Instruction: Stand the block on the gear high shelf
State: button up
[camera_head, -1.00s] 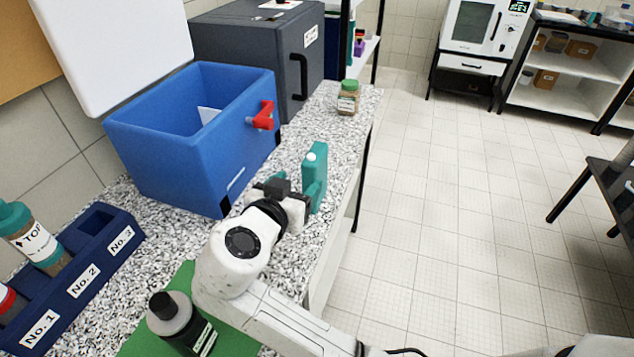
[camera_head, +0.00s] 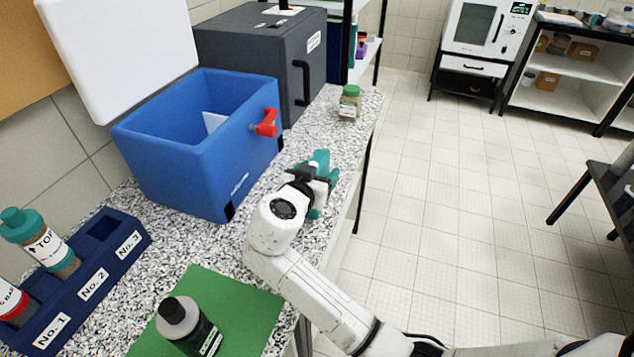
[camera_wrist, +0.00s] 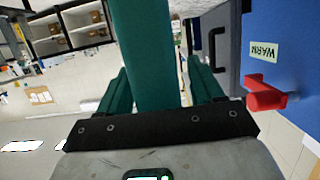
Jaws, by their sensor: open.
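My gripper (camera_head: 318,188) is over the speckled counter, to the right of the blue box, with teal fingers apart. In the wrist view the two fingers (camera_wrist: 118,95) flank a tall teal upright piece (camera_wrist: 142,45) that runs out of the top of the picture. It is between the fingers; I cannot tell whether it is the block or whether it touches them. In the head view a teal part (camera_head: 320,158) shows just beyond my gripper, mostly hidden by it. I see no other block. I cannot tell which shelf is the gear high shelf.
An open blue box (camera_head: 190,178) with a red handle (camera_head: 267,123) stands left of my gripper. A dark grey box (camera_head: 250,55) and a green-lidded jar (camera_head: 349,104) are farther back.

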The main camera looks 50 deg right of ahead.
grip_shut()
dwell(0.6)
